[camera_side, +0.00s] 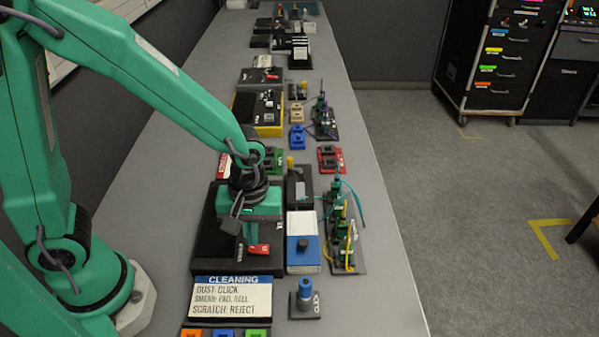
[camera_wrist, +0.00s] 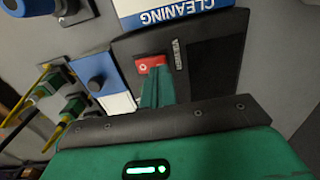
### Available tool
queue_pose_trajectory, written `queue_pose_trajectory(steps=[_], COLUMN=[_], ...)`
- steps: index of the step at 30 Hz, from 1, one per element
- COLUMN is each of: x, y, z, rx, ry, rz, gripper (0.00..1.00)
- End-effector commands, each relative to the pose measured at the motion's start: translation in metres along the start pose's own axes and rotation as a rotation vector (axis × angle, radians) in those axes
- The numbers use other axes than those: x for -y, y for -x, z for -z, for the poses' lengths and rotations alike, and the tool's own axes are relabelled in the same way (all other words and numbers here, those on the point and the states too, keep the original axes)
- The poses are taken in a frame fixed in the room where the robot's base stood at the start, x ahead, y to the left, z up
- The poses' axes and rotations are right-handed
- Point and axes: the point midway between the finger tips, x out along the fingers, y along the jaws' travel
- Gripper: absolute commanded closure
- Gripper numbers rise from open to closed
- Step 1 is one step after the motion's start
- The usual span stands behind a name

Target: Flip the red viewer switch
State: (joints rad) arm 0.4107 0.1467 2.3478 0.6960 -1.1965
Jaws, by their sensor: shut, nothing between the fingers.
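The red viewer switch (camera_side: 259,249) sits on a black box (camera_side: 203,255) beside a white label that reads as viewer. It also shows in the wrist view as a small red rocker with a pale mark (camera_wrist: 149,64). My gripper (camera_side: 252,241) points down over the black box, its fingers together and empty. In the wrist view, the green fingertips (camera_wrist: 156,75) are right at the switch's lower edge and overlap it. I cannot tell whether they touch it.
A cleaning sign (camera_side: 232,297) stands in front of the box. A blue and white box with a dark knob (camera_side: 303,255) is to its right, then green connectors with yellow cables (camera_side: 345,235). A blue-capped click post (camera_side: 305,291) stands nearer the front.

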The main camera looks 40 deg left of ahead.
Motion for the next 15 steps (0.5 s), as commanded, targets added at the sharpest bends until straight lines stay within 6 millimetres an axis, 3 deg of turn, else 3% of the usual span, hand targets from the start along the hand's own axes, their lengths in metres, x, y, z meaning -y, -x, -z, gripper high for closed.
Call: queue_pose_trajectory(steps=[15], x=[-0.0001], y=[-0.0105], z=[0.0003], rx=[0.000], ry=[0.000], rz=[-0.001], gripper=[1.00])
